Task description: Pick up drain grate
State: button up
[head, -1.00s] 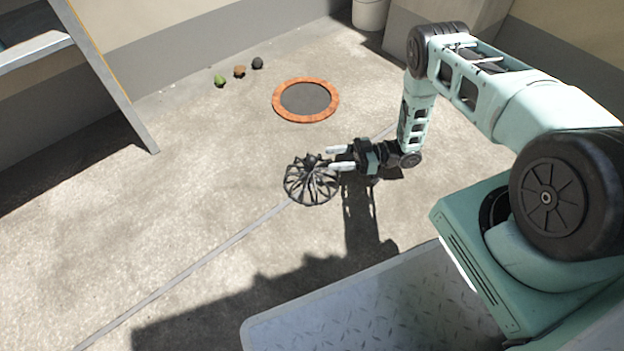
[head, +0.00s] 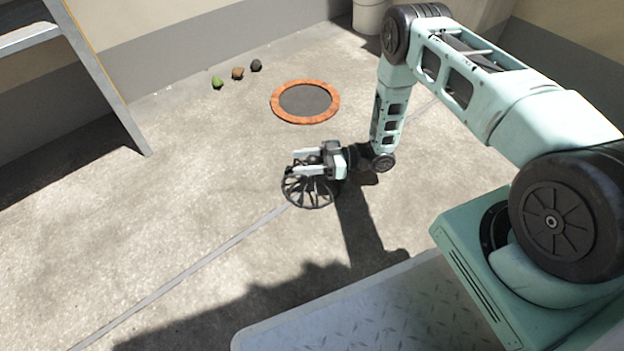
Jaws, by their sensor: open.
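The drain grate (head: 308,194) is a dark, domed, round grate with spoke-like ribs. It sits on the concrete floor in the middle of the head view. My gripper (head: 301,163) is open over the top of the grate, with its two pale fingers pointing left. The fingers lie on either side of the grate's dark top knob in the picture. Part of the grate's far and right side is hidden behind the gripper. I cannot tell whether the fingers touch it.
A round orange-rimmed mat with a dark centre (head: 306,102) lies behind the grate. Three small lumps, green (head: 217,83), brown (head: 238,73) and dark (head: 256,65), lie near the back wall. A metal frame (head: 107,84) stands at left.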

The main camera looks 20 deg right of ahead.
jog(key=shift+c, duration=0.3)
grip_shut()
jog(key=shift+r, duration=0.15)
